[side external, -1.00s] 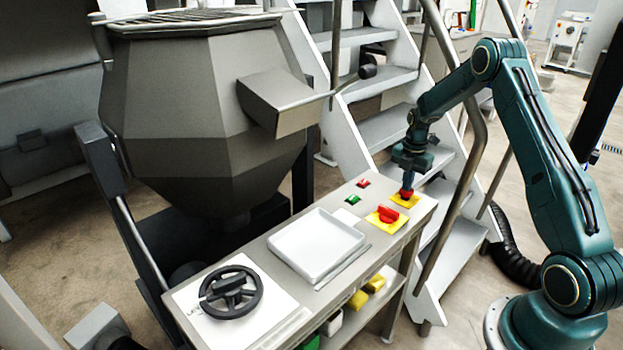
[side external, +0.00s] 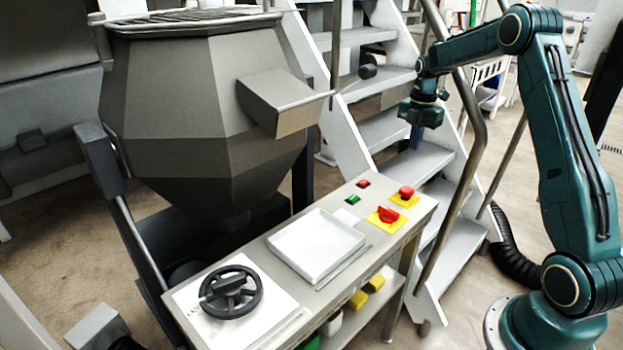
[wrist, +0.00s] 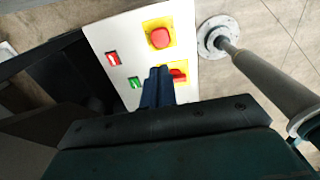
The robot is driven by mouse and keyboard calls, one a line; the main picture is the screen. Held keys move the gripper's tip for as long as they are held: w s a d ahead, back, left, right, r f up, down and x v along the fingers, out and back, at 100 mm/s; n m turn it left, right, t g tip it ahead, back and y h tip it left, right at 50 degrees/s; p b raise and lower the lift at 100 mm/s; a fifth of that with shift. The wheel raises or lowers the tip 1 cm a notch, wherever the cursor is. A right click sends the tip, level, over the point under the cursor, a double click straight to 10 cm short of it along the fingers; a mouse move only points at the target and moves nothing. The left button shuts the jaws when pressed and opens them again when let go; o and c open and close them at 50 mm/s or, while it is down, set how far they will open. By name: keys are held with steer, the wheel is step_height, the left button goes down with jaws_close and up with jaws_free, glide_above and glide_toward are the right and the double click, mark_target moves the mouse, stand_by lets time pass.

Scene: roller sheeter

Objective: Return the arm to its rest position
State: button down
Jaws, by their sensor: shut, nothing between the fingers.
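My gripper (side external: 416,138) hangs pointing down in the side view, well above the right end of the control table, clear of everything. Its blue fingers are together and empty. In the wrist view the shut fingers (wrist: 158,82) show over the panel and partly hide the red rotary switch (wrist: 178,75). That switch (side external: 388,214) sits on a yellow plate. The red mushroom button (side external: 406,192) on its yellow plate is uncovered behind it, and also shows in the wrist view (wrist: 160,38).
The table carries a small red button (side external: 363,183), a green button (side external: 353,199), a white tray (side external: 318,270) and a black handwheel (side external: 231,292). A metal handrail (side external: 466,190) and stairs (side external: 385,130) stand close behind my gripper. A large grey hopper (side external: 190,110) is at the left.

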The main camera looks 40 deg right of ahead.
steer(key=shift+r, duration=0.2)
steer(key=s+a+r+m+t, duration=0.1)
steer(key=s+a+r+m, duration=0.3)
steer(key=a+r, duration=0.4)
steer(key=s+a+r+m+t, duration=0.1)
steer(key=s+a+r+m, duration=0.25)
steer(key=a+r, duration=0.45)
steer(key=s+a+f+m+t, duration=0.2)
steer(key=s+a+m, duration=0.8)
steer(key=s+a, duration=0.5)
steer(key=s+t, duration=0.1)
steer(key=s, duration=0.2)
steer(key=shift+s+f+t, duration=0.15)
steer(key=shift+t, duration=0.15)
steer(key=shift+a+m, duration=0.1)
steer(key=shift+m, duration=0.15)
